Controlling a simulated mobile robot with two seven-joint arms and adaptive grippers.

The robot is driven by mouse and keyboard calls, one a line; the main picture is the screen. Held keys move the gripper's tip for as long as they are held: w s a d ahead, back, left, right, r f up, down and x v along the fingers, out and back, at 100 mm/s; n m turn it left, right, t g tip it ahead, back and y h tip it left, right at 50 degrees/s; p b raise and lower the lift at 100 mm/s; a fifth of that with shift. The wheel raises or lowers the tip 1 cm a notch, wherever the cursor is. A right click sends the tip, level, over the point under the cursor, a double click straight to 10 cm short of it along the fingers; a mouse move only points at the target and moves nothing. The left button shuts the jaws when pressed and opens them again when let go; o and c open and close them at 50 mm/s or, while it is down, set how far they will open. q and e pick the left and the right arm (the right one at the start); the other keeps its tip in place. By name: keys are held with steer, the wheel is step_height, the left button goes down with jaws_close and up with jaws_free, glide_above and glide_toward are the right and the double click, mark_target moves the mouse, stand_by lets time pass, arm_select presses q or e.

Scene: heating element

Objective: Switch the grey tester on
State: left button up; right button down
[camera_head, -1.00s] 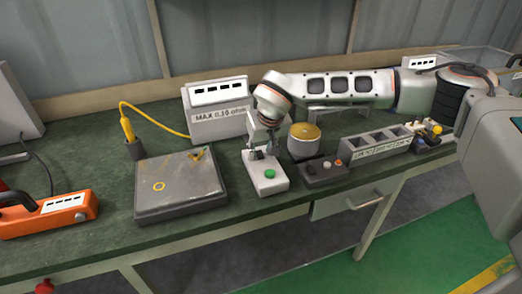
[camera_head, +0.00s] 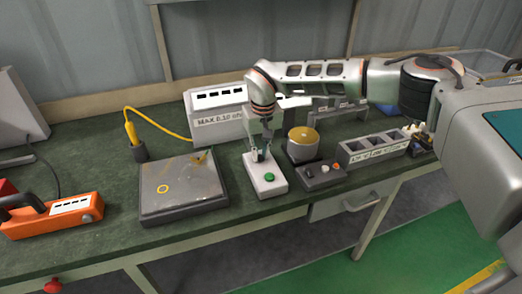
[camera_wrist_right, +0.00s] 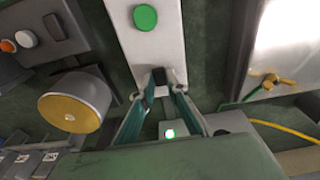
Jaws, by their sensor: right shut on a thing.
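A light grey box marked "MAX 0.10 ohm" (camera_head: 215,126), with a dark-segmented panel on top, stands at the back of the bench; I take it as the grey tester. In front of it is a slim white unit (camera_head: 264,186) with a green button (camera_head: 270,177), which also shows in the right wrist view (camera_wrist_right: 145,17). My right gripper (camera_head: 262,152) points down at the far end of this unit. In the wrist view its fingers (camera_wrist_right: 160,90) are closed about a small dark part (camera_wrist_right: 160,78) there. A green light (camera_wrist_right: 170,133) glows between the fingers. My left gripper is not in view.
A dark flat box (camera_head: 182,205) with a yellow-cabled probe (camera_head: 130,130) behind it is to the left. A gold-topped cylinder (camera_head: 302,136), a small button box (camera_head: 321,173) and a compartment tray (camera_head: 378,149) are to the right. An orange case (camera_head: 50,222) stands front left.

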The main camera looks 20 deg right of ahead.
mark_target(260, 157)
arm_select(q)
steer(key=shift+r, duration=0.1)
arm_select(e)
steer(key=shift+w+g, duration=0.15)
steer(key=shift+g, duration=0.45)
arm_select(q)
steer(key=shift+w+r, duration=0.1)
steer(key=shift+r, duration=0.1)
arm_select(e)
steer(key=c, duration=2)
jaws_free()
steer(key=shift+d, duration=0.1)
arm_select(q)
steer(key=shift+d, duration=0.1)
arm_select(e)
steer(key=shift+r, duration=0.1)
steer(key=r, duration=1.1)
steer(key=shift+s+r, duration=0.2)
steer(key=shift+r, duration=0.2)
